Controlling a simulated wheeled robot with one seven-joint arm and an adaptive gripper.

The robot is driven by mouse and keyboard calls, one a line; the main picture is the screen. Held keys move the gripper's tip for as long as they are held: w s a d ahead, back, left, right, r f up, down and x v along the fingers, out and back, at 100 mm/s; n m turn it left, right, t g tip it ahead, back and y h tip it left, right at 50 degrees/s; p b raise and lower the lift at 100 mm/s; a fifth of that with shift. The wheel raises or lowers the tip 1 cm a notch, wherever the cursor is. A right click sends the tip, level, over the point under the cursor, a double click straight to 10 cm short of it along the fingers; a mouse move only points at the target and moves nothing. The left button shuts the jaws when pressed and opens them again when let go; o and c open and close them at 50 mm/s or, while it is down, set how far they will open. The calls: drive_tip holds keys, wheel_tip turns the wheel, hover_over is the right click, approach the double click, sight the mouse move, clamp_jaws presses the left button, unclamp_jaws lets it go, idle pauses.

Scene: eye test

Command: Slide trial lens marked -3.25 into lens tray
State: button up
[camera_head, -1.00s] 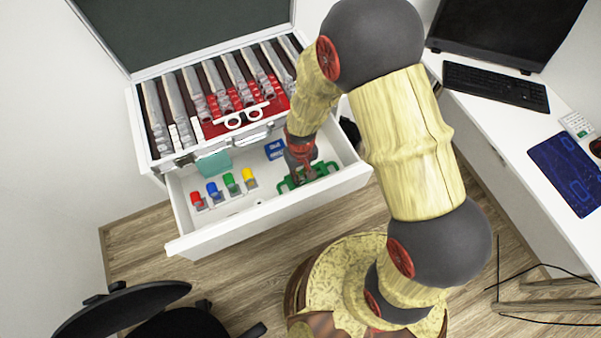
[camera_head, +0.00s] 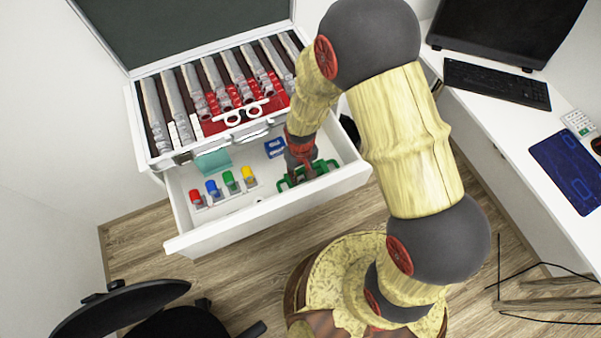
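The open lens case (camera_head: 143,112) sits on top of the white cabinet, with rows of clear-rimmed and red-rimmed trial lenses (camera_head: 215,100) in its slots. The markings are too small to read, so I cannot tell which lens is -3.25. A white trial frame (camera_head: 233,117) lies at the case's front edge. My gripper (camera_head: 301,176) points down into the open drawer, at a green object (camera_head: 325,167) on its right side. The arm and the small size hide whether the fingers are closed on it.
The open drawer (camera_head: 215,240) also holds red, blue, green and yellow small items (camera_head: 230,182), a blue item (camera_head: 275,148) and a teal box (camera_head: 213,163). A black chair (camera_head: 125,310) stands at lower left. A desk with a keyboard (camera_head: 496,85) is at right.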

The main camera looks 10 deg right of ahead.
drive_tip(key=shift+o, duration=1)
wheel_tip(320, 180, up, 12)
idle(0.4)
